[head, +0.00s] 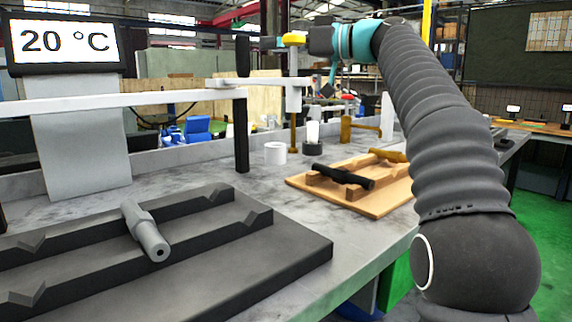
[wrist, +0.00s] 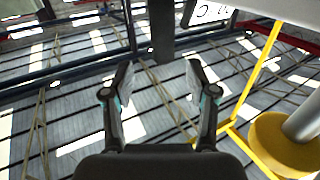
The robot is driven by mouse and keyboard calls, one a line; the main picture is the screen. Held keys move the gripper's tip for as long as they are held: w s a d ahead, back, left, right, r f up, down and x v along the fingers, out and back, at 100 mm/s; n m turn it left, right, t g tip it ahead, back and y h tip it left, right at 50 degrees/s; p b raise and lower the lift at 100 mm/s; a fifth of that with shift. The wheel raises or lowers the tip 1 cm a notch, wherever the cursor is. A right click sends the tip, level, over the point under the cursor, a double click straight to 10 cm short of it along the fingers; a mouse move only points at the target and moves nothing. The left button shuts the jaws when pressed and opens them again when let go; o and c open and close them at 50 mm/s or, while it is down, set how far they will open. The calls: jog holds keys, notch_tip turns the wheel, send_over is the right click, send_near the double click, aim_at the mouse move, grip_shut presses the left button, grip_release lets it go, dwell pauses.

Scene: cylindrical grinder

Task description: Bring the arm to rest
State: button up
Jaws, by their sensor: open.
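My arm rises from the right side of the head view and bends left at the top. My gripper (head: 268,42) is level, high above the bench, pointing left, its fingers partly hidden behind a yellow-topped post. In the wrist view my gripper (wrist: 160,82) is open, with nothing between its two fingers. A dark upright bar (wrist: 162,30) shows beyond the fingertips, apart from them. The wrist view faces the roof, and part of the display shows upside down at the top.
A grey shaft (head: 146,232) lies across a dark V-block fixture (head: 270,262) at the front left. A wooden tray (head: 330,192) holds a black part (head: 340,177). White cylinder (head: 275,153), gauge stand (head: 241,130) and display (head: 66,42) stand behind.

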aim_at(244, 47)
jog(key=x, duration=0.7)
jog(key=shift+a, duration=0.5)
jog(key=shift+w+d, duration=0.1)
jog(key=shift+d, duration=0.05)
